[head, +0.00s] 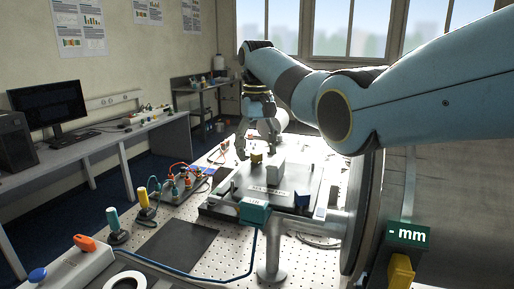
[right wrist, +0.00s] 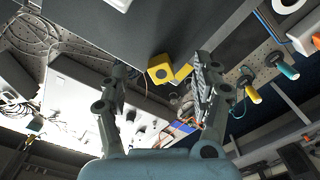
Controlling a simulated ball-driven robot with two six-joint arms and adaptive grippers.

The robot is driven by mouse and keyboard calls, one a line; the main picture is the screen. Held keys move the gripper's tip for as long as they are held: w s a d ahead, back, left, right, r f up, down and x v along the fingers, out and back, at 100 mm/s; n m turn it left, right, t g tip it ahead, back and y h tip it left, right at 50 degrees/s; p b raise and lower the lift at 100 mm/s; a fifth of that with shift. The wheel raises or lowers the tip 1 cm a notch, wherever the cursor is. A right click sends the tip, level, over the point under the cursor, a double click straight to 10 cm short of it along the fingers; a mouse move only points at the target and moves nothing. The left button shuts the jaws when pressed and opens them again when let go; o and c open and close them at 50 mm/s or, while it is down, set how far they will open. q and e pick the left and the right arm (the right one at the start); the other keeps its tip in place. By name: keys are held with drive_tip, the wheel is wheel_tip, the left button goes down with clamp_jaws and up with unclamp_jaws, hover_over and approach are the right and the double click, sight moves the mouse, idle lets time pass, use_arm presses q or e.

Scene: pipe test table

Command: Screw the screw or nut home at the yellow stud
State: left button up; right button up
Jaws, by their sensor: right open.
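I cannot make out a separate screw or nut. My right gripper (head: 258,148) is open, pointing down over the block. In the wrist view its two fingers (right wrist: 160,68) are spread wide, with nothing held between them. My left gripper is not in view.
A grey block (head: 275,171) stands close beside the yellow one on the dark fixture plate (head: 235,206). A teal box (head: 255,211) with a blue cable sits at the front edge. Screwdrivers (head: 117,226) stand at the left. A dark mat (head: 178,243) lies bare.

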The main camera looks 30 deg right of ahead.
drive_tip(key=n, duration=0.6)
drive_tip(key=shift+c, duration=0.3)
clamp_jaws()
drive_tip(key=m, duration=0.4)
drive_tip(key=shift+m, duration=0.4)
drive_tip(key=shift+r, duration=0.1)
